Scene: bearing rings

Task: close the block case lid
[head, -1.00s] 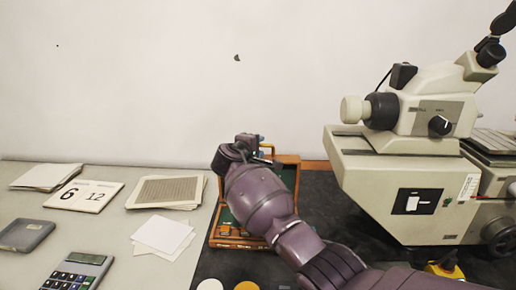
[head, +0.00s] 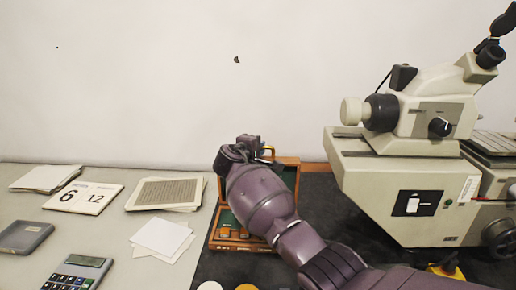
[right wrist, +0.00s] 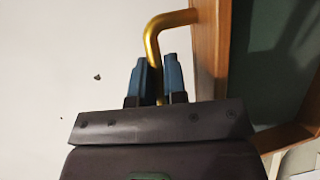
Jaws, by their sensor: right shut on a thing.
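The block case (head: 226,243) is a wooden box with a dark green inside and small orange-brown blocks in its base. Its lid (head: 290,161) stands raised at the back, largely hidden by my right arm. A brass handle (head: 270,149) is on the lid; in the right wrist view the bent brass handle (right wrist: 153,42) joins the lid's wooden edge (right wrist: 209,50). My right gripper (right wrist: 157,82) has its two blue fingers on either side of the handle and is shut on it. In the head view the right gripper (head: 256,147) is at the lid's top. My left gripper is not in view.
A large cream machine (head: 400,185) stands close on the right of the case. Papers (head: 162,236), a number card (head: 84,197), a calculator (head: 76,275) and a grey tray (head: 24,237) lie on the left. A white disc (head: 210,286) lies in front.

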